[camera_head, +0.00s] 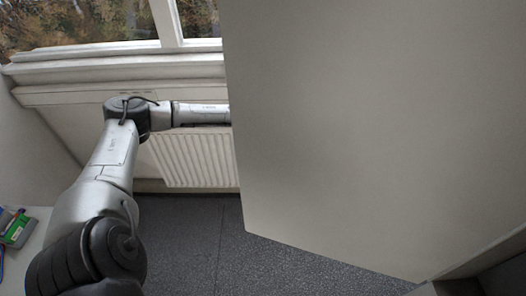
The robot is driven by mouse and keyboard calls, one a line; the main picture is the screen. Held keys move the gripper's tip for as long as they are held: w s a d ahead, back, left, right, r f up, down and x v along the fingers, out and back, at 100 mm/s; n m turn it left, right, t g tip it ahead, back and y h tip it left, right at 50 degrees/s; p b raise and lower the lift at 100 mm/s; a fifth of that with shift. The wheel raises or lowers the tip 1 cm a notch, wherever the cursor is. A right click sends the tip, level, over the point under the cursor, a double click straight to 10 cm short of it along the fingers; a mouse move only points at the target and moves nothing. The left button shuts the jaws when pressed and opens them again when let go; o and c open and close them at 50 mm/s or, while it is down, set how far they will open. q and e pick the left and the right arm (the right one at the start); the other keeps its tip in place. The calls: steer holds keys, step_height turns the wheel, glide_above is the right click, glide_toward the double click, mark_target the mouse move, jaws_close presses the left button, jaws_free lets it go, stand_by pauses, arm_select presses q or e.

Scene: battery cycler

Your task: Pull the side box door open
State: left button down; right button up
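The side box door (370,130) is a large plain beige-grey panel that fills the right half of the head view. It stands swung out toward me, with its free left edge and lower edge over the dark floor. My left arm comes in from the lower left, bends at its elbow, and its forearm runs right until it passes behind the door's left edge. My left gripper is hidden behind the door, so its contact with the door cannot be seen. My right gripper is not in view.
A white radiator (195,160) stands below the window (90,25) at the back. The dark speckled floor (210,250) is clear between my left arm and the door. A green and grey device (17,230) sits on a light surface at the far left.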

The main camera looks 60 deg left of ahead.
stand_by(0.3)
arm_select(q)
steer(key=c, duration=1.5)
jaws_free()
steer(key=shift+d, duration=0.1)
steer(key=shift+c, duration=0.2)
steer(key=o, duration=0.3)
steer(key=shift+w+d, duration=0.1)
steer(key=shift+w, duration=0.1)
steer(key=shift+o, duration=0.7)
